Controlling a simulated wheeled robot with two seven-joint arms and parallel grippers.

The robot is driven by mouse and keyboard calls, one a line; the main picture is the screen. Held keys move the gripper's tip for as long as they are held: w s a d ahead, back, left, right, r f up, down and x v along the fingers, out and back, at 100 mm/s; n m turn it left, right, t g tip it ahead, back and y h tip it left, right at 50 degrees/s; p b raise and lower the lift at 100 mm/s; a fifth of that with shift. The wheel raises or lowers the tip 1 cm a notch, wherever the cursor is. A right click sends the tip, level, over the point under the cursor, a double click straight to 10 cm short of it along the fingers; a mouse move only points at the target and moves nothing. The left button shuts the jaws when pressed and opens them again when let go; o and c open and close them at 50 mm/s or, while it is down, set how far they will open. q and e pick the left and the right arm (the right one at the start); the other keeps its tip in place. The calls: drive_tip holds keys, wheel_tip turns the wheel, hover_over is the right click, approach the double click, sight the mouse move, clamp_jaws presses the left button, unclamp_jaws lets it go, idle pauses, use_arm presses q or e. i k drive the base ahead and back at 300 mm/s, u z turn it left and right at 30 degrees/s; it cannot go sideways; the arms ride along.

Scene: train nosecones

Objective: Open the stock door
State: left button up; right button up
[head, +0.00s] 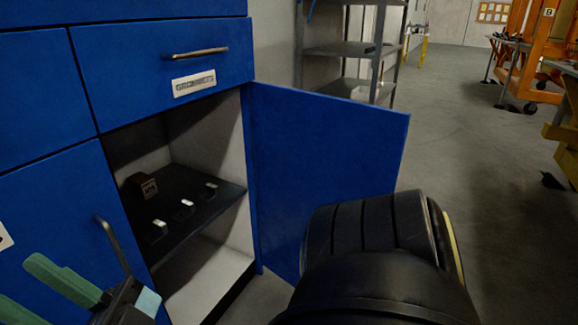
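The blue cabinet (40,85) fills the left side of the head view. Its right lower door (320,160) is swung wide open to the right, showing the pale interior and a dark shelf (205,205). The left lower door (50,215) is shut, with a metal handle (113,245) near its right edge. My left gripper (20,285), with green fingers, is at the lower left in front of the left door; its fingers are apart and nothing shows between them. My black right arm covers the lower right, in front of the open door; its gripper is not visible.
A shut drawer (150,60) is above the opening. A grey metal rack (350,50) stands behind the door. Open grey floor (470,190) lies right, with orange equipment (530,50) beyond.

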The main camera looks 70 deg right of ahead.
sight(312, 151)
drive_tip(key=u, duration=1.35)
drive_tip(key=k, duration=1.9)
drive_tip(key=z, duration=2.35)
drive_tip(key=i, duration=0.5)
drive_tip(key=z, duration=0.05)
